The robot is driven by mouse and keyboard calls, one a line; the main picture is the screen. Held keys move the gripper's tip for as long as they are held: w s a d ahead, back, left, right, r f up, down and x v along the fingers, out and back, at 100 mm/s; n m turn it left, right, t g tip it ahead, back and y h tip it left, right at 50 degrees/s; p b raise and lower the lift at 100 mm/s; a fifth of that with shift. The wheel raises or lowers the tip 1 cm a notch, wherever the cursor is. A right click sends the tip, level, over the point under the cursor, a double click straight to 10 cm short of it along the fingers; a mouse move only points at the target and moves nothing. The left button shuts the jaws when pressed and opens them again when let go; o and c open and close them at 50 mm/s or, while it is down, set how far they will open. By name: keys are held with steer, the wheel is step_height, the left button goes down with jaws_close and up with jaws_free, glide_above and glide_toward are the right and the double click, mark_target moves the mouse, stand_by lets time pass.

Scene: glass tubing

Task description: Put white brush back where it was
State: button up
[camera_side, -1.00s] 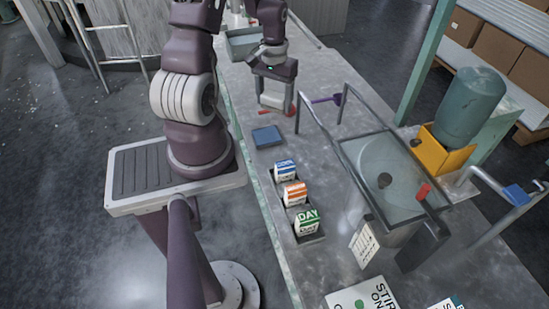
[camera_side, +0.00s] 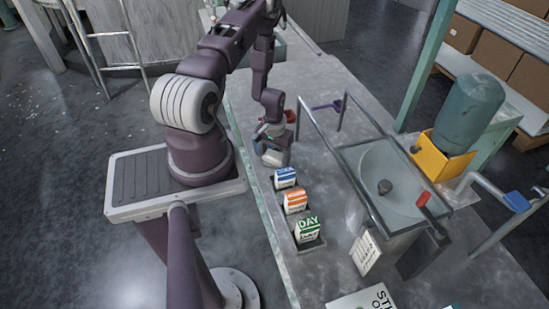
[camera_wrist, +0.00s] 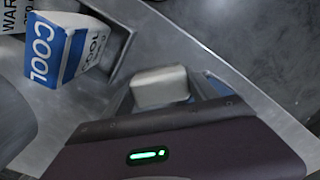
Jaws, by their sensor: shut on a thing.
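My gripper (camera_side: 273,152) is low over the left part of the bench, just behind the blue-topped carton. It is shut, with a pale block that looks like the white brush (camera_wrist: 160,87) at its jaws in the wrist view. Its bristles and the exact grip are hidden. A blue patch (camera_wrist: 208,86) beside the block looks like part of the flat blue pad, which my gripper mostly covers in the side view. I cannot tell whether the brush touches the pad.
The blue COOL carton (camera_side: 285,177) stands close in front of my gripper; it fills the upper left of the wrist view (camera_wrist: 70,50). Orange (camera_side: 295,201) and green DAY (camera_side: 308,231) cartons follow. A red item (camera_side: 291,116) and purple brush (camera_side: 325,106) lie behind. A basin (camera_side: 390,180) stands right.

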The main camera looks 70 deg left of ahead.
steer(key=o, duration=1)
steer(key=shift+f, duration=0.1)
steer(key=shift+o, duration=0.2)
step_height(320, 180, up, 13)
step_height(320, 180, up, 8)
steer(key=m+y, duration=0.1)
steer(key=m, duration=0.1)
glide_above(276, 155)
steer(key=w+d, duration=0.2)
steer(key=w, duration=0.2)
steer(key=w+d+r+m+t, duration=0.2)
steer(key=d+r, duration=0.5)
steer(key=r, duration=0.5)
steer(key=s+d+r+m+t, duration=0.1)
steer(key=s+d+r+m, duration=0.1)
steer(key=s+d+r, duration=0.4)
steer(key=s+d+r+m+t+h, duration=0.1)
steer(key=s+d+r+m+t, duration=0.1)
steer(key=s+d+r, duration=0.5)
steer(key=d+m, duration=0.1)
steer(key=d, duration=0.3)
steer(key=shift+s+r+t, duration=0.15)
steer(key=shift+r+t, duration=0.15)
